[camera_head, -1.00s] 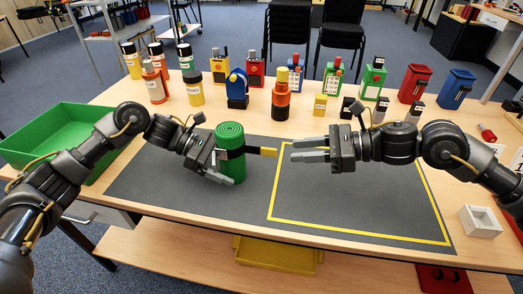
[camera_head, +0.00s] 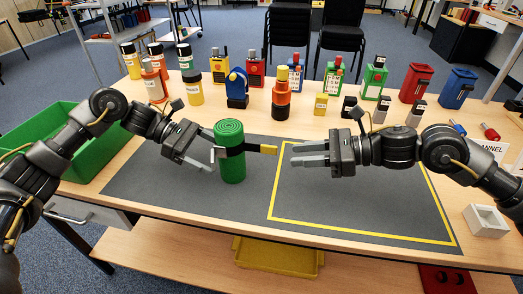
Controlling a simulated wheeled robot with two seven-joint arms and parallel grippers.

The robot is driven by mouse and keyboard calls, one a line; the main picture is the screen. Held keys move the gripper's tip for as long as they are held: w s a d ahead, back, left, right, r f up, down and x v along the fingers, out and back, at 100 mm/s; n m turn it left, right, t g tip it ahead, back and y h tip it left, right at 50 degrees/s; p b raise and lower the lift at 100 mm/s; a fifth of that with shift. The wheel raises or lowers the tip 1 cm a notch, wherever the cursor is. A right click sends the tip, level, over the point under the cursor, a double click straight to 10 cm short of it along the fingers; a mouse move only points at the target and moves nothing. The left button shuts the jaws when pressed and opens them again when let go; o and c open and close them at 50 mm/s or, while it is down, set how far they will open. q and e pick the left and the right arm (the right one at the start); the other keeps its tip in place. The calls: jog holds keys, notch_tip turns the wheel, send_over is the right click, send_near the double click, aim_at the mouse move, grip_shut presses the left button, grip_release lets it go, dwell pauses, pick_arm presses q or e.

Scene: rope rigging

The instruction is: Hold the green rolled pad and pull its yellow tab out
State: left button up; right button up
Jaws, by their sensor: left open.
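The green rolled pad (camera_head: 231,165) stands upright on the dark mat, with a spiral top and a dark strap around it. Its yellow tab (camera_head: 268,149) sticks out to the right from the end of the strap. My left gripper (camera_head: 210,159) is open at the pad's left side, its fingers apart; I cannot tell if a finger touches the pad. My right gripper (camera_head: 292,154) is to the right of the tab, its fingers pointing left toward it. Its two fingers show apart with nothing between them, and the tab's tip is just short of them.
The dark mat (camera_head: 350,213) has a yellow-outlined area on its right, which is empty. A green bin (camera_head: 92,160) stands at the left. Several bottles and coloured blocks line the back. A small white box (camera_head: 485,221) sits at the right edge.

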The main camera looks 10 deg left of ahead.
pick_arm(q)
jog(key=shift+b+v, duration=0.5)
jog(key=shift+v, duration=1.35)
